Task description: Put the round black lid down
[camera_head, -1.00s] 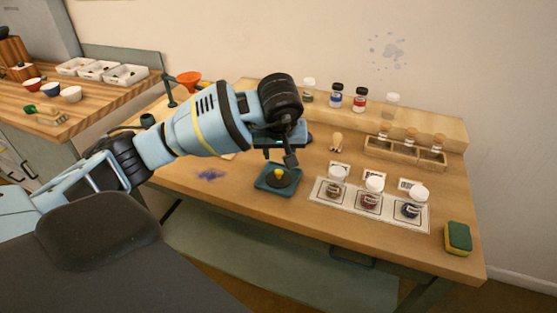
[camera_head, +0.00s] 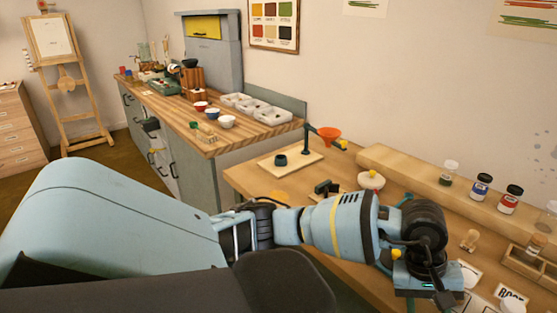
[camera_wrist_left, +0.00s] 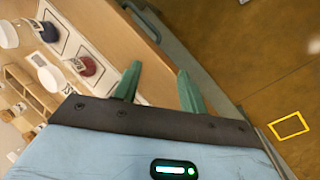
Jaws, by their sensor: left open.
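The round black lid is mostly hidden behind my left arm in the head view. Only its yellow knob (camera_head: 397,254) shows clearly, beside my left wrist. I cannot tell how the lid rests. My left gripper is over the right part of the bench in the head view, its fingertips hard to make out there. In the left wrist view the gripper (camera_wrist_left: 157,85) is open, with two teal fingers spread and nothing between them. The lid does not show in that view. My right gripper is not in view.
A white lidded bowl (camera_head: 371,182) stands behind my left arm. Several jars, one blue-labelled (camera_head: 482,186), line the raised back shelf. In the left wrist view, a blue jar (camera_wrist_left: 48,32) and a red jar (camera_wrist_left: 86,66) stand near the bench's front edge.

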